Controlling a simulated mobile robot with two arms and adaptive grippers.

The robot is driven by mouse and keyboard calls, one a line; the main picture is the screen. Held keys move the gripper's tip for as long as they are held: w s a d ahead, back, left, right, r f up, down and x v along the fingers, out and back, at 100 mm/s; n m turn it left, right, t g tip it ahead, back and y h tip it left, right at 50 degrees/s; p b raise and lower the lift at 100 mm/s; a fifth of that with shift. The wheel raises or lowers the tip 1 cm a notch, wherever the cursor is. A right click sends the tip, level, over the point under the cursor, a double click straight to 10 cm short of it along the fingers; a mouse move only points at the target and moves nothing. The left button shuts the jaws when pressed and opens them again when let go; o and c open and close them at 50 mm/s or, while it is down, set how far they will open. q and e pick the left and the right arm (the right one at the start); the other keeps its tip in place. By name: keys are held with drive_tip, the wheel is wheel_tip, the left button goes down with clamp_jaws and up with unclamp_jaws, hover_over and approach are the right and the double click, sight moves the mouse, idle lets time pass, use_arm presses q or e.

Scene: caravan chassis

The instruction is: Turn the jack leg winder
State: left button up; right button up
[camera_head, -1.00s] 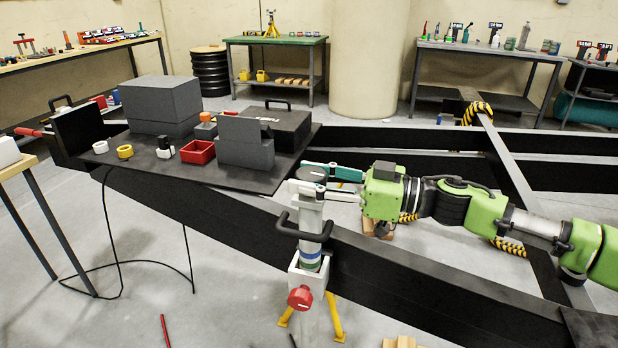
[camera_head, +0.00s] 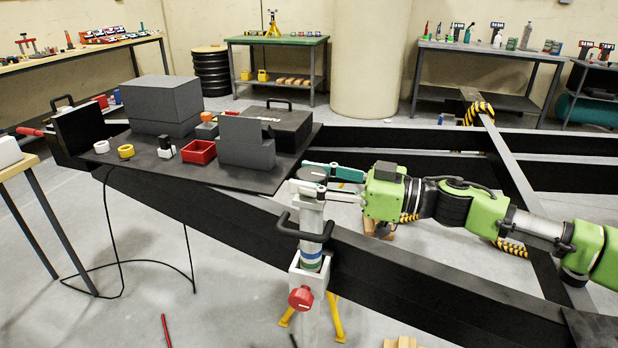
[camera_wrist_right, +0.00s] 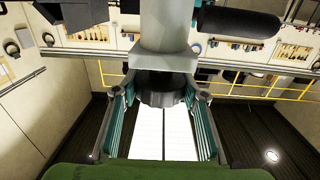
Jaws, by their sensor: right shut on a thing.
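The jack leg (camera_head: 312,225) stands upright at the front of the black chassis beam, with a dark grey round winder knob (camera_head: 312,174) on top. A black handle (camera_head: 306,231) sits partway down it, and a red knob (camera_head: 300,298) is lower. My right gripper (camera_head: 317,178) comes in from the right and is shut on the winder, one finger on the far side and one on the near side. In the right wrist view the dark ribbed winder (camera_wrist_right: 160,90) shows between the two green-padded fingers. My left gripper is not in view.
A black board (camera_head: 240,180) left of the jack carries grey boxes (camera_head: 246,143), a red tray (camera_head: 198,152) and small parts. Black chassis beams (camera_head: 420,280) run right below my right arm. Yellow stand legs (camera_head: 336,318) stand on the floor behind the jack.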

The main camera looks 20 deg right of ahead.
drive_tip(key=shift+r, duration=0.1)
idle(0.5)
drive_tip(key=o, duration=1.1)
drive_tip(key=shift+o, duration=0.2)
drive_tip(key=shift+s+d, duration=0.1)
drive_tip(key=v, duration=1.2)
drive_tip(key=shift+s, duration=0.2)
drive_tip(key=shift+r, duration=0.15)
